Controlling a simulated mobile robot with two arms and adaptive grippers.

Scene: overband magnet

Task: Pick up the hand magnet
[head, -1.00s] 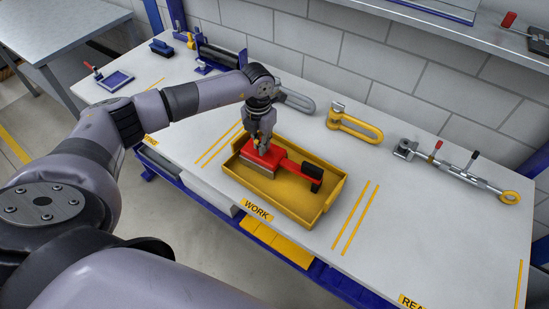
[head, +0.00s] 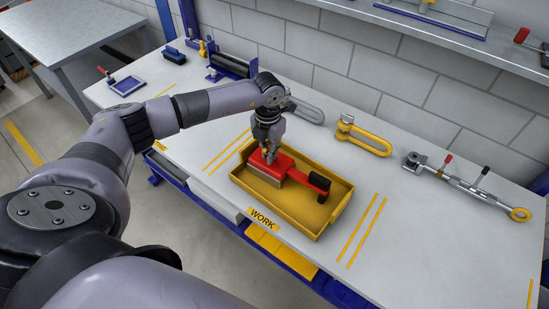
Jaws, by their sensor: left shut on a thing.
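The hand magnet (head: 285,163) is a red block with a grey lower part and a red handle ending in a black grip. It is in the yellow tray (head: 302,222) on the white bench. My left gripper (head: 269,155) points down onto the block end of the magnet and is shut on it. The fingertips are partly hidden against the red body. I cannot tell whether the magnet touches the tray floor. My right gripper is not in view.
A yellow shackle-like part (head: 362,138) and a turnbuckle-like rod (head: 465,182) lie right of the tray. A grey link (head: 308,112) lies behind my arm. A shelf overhangs at upper right.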

